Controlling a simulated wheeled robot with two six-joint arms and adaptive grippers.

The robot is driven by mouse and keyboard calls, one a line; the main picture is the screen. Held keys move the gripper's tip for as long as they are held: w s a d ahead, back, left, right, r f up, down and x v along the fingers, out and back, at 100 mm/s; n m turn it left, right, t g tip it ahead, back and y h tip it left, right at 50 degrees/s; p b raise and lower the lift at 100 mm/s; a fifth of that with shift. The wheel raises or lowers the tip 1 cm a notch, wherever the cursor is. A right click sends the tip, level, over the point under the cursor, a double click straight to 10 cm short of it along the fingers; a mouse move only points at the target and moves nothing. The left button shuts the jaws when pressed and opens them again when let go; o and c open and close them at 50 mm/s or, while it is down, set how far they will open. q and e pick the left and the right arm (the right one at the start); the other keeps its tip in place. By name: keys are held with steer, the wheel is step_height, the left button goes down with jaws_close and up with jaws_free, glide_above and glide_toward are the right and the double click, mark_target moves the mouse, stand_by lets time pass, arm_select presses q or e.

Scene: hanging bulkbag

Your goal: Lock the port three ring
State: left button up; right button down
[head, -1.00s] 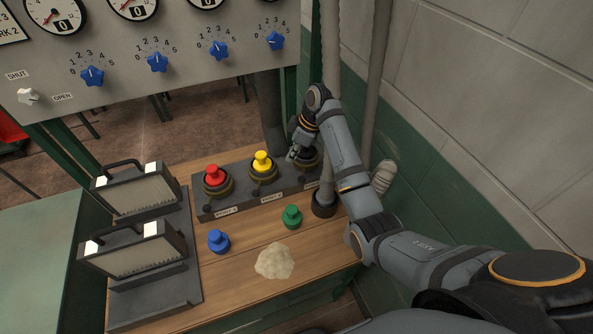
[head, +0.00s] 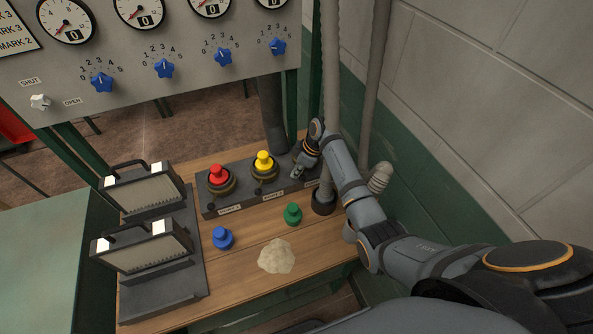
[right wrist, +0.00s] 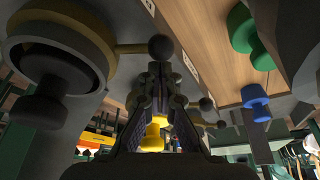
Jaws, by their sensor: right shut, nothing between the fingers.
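Port three is mostly hidden behind my right arm in the head view. In the right wrist view, a black plug (right wrist: 62,85) sits in a brass-coloured ring (right wrist: 108,45) at the left. A lever with a black ball knob (right wrist: 162,47) sticks out from that ring. My right gripper (head: 297,172) is shut and empty at the right end of the port block, and its fingers (right wrist: 160,95) show beside the ring and close to the knob. I cannot tell whether they touch it. My left gripper is not in view.
The port block (head: 207,211) also holds a red plug (head: 218,175) and a yellow plug (head: 264,162). A blue plug (head: 222,238), a green plug (head: 292,214) and a pale lump (head: 276,257) lie on the wooden bench. A grey vertical hose (head: 331,85) stands close to my right arm.

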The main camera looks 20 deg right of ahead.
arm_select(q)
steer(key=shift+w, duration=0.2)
arm_select(e)
steer(key=shift+s+d, duration=0.1)
steer(key=shift+d, duration=0.05)
